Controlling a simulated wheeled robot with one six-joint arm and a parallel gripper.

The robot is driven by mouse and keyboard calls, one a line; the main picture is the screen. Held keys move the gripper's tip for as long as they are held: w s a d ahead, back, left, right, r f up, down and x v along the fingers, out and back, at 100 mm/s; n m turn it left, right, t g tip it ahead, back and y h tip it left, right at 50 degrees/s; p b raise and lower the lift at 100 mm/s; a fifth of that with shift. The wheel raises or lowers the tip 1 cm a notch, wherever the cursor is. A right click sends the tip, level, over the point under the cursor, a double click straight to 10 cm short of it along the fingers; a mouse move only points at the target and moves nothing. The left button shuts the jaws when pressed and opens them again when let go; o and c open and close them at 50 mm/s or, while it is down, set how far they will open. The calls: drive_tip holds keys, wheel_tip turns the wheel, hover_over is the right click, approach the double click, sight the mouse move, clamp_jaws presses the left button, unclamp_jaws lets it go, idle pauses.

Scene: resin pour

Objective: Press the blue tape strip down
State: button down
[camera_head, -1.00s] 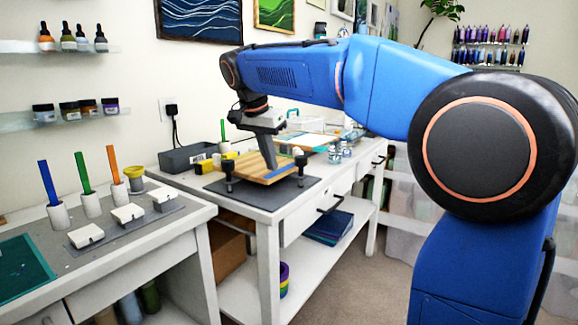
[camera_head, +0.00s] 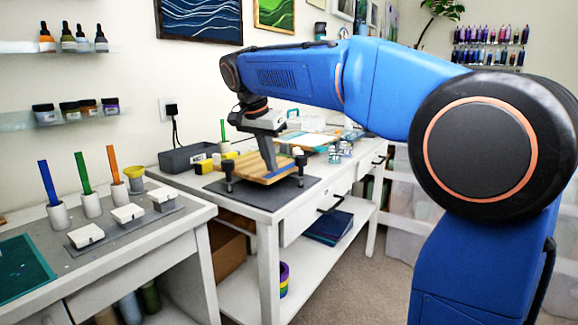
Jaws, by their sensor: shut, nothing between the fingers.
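A wooden board (camera_head: 250,166) rests on black clamp-like stands over a dark grey mat (camera_head: 215,186) on the white table. A blue tape strip (camera_head: 283,171) shows along the board's right part. My gripper (camera_head: 270,167) is shut and points down with its tips at the board, at or just beside the strip. I cannot tell whether the tips touch the tape. The gripper hides part of the board and of the strip.
A black stand (camera_head: 228,171) rises at the mat's left and another (camera_head: 300,166) at its right. A dark grey bin (camera_head: 187,158) and a yellow item (camera_head: 207,166) stand behind. Small jars (camera_head: 333,160) stand at the right. A second bench (camera_head: 150,235) holds colored sticks.

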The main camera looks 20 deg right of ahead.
sight(287, 167)
drive_tip(key=shift+f, duration=0.2)
drive_tip(key=shift+w+d, duration=0.1)
idle(0.4)
drive_tip(key=shift+w+d+f, duration=0.2)
drive_tip(key=shift+w+d, duration=0.35)
drive_tip(key=shift+d, duration=0.35)
drive_tip(key=shift+w+d, duration=0.65)
drive_tip(key=shift+d, duration=0.1)
drive_tip(key=shift+r, duration=0.1)
drive_tip(key=shift+w+d+r, duration=0.1)
drive_tip(key=shift+w+d, duration=0.5)
drive_tip(key=shift+d, duration=0.25)
drive_tip(key=shift+w+d, duration=0.1)
